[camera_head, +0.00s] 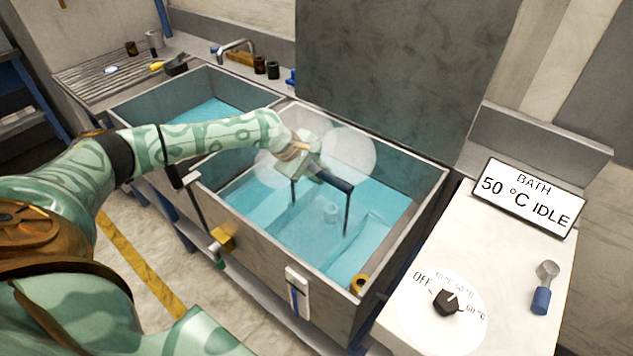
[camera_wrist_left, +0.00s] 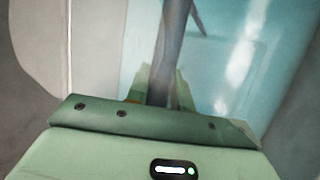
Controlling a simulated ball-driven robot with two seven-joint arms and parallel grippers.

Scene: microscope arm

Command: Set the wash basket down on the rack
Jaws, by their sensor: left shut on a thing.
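My left gripper (camera_head: 318,166) is over the right-hand basin and shut on the dark handle (camera_head: 341,184) of the wash basket. In the left wrist view, the dark handle bar (camera_wrist_left: 173,55) runs between the green fingers (camera_wrist_left: 165,88). Two thin dark uprights drop from the handle towards the blue liquid. The basket's body (camera_head: 325,212) is pale and see-through; I cannot tell clearly how deep it sits. A slatted metal rack (camera_head: 105,75) lies at the far left, beyond the left basin. My right gripper is not in view.
The right basin's front wall (camera_head: 262,268) and a left basin (camera_head: 205,110) with blue liquid surround the work area. A tap (camera_head: 236,46) and small bottles stand behind. A bath display (camera_head: 528,198) reads 50 °C IDLE. A dial (camera_head: 446,302) is at right. Pale haze hangs near the gripper.

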